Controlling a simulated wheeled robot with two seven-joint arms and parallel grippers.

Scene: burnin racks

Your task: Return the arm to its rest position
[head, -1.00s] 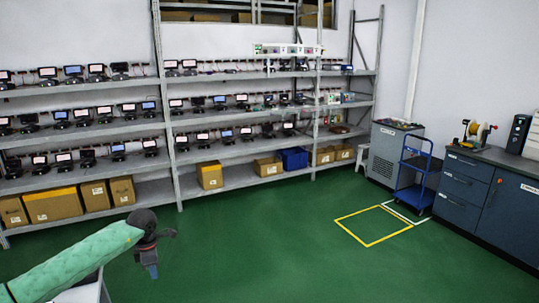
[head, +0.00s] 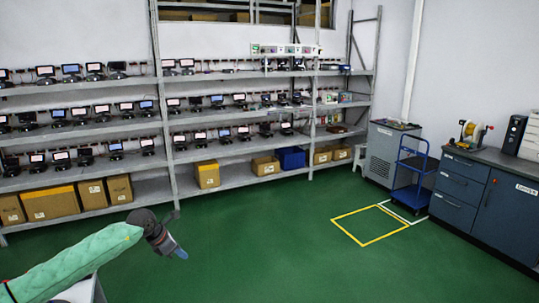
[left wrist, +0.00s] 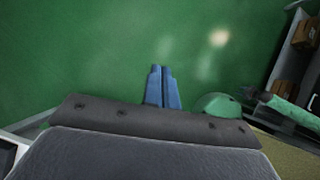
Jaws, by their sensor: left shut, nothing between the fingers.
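My left arm, in a green sleeve, reaches in from the lower left of the head view. My left gripper (head: 181,253) hangs over the green floor, pointing down and to the right. In the left wrist view its two blue fingers (left wrist: 162,88) lie side by side, shut, with nothing between them. My right gripper is not in view.
Shelving (head: 230,150) with several small screens and boxes lines the back wall. A blue trolley (head: 410,175) and a grey cabinet (head: 382,155) stand at the right, beside a dark workbench (head: 470,185). The green floor (head: 260,250) around the gripper is clear.

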